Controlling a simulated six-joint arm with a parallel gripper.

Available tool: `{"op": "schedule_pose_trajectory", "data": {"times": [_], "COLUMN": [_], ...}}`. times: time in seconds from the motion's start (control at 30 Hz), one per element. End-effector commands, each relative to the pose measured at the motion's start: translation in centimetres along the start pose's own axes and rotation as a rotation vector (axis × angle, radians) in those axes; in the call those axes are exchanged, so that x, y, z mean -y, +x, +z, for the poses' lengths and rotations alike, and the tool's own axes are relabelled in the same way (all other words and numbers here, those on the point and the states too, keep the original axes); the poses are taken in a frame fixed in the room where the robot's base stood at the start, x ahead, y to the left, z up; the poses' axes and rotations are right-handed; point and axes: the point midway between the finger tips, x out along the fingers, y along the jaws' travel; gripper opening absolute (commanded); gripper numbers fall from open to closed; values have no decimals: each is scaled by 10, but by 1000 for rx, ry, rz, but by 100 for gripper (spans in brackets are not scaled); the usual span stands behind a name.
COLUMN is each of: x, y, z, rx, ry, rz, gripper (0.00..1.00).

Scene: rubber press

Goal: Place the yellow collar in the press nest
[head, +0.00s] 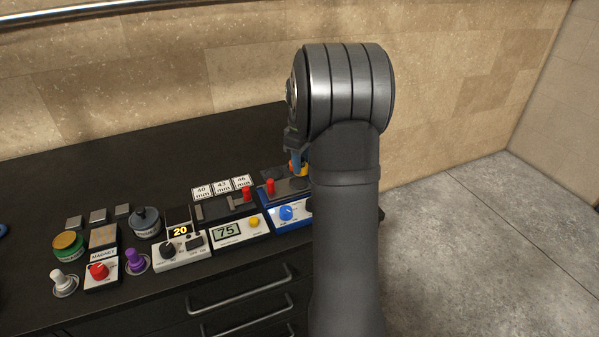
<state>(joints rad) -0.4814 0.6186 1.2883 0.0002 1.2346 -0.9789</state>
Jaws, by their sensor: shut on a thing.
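The yellow collar (304,169) shows as a small yellow-orange patch at my gripper's tips. My gripper (297,164) points down and is shut on it, partly hidden behind my arm. The collar is just above or at the back of a blue-based unit with a dark top (292,188), which appears to be the press. I cannot tell whether the collar touches it. The press nest cannot be made out from here. A red handle (270,186) and a blue knob (286,213) are on this unit, and my arm covers its right side.
Left of the blue unit stands a white unit (228,232) reading 75, with label cards (201,191) behind it. The bench's back (120,165) is clear.

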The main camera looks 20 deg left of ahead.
Motion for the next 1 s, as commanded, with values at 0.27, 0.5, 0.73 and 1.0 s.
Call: {"op": "schedule_pose_trajectory", "data": {"times": [0.27,0.5,0.73,1.0], "x": [0,0,0,0], "y": [21,44,45,47], "z": [-6,-6,-6,-6], "rx": [1,-1,0,0], "ry": [1,1,1,1], "rz": [-2,1,0,0], "gripper": [10,10,10,61]}}
